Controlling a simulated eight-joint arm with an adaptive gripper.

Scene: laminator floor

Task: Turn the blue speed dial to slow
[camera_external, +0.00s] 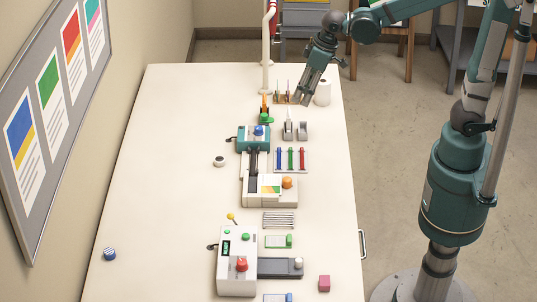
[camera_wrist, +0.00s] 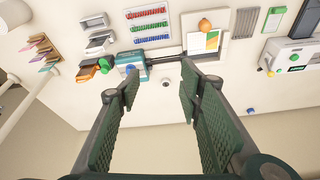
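A blue round knob (camera_external: 259,131) sits on top of a small teal machine (camera_external: 245,146) in the middle of the table. It is the blue dial-like part on a machine; its markings are too small to read. In the wrist view the teal machine (camera_wrist: 137,57) and its blue knob (camera_wrist: 130,70) show beyond my left finger. My gripper (camera_external: 304,101) is above the far right part of the table, away from the teal machine. In the wrist view my gripper (camera_wrist: 163,83) has its fingers wide apart with nothing between them.
A white unit with an orange knob (camera_external: 287,182) and a white machine with a red knob (camera_external: 241,264) stand nearer the camera. Tape dispensers (camera_external: 302,131) and a rack of coloured pens (camera_external: 290,160) lie right. A blue striped item (camera_external: 109,254) sits left. The table's left side is mostly clear.

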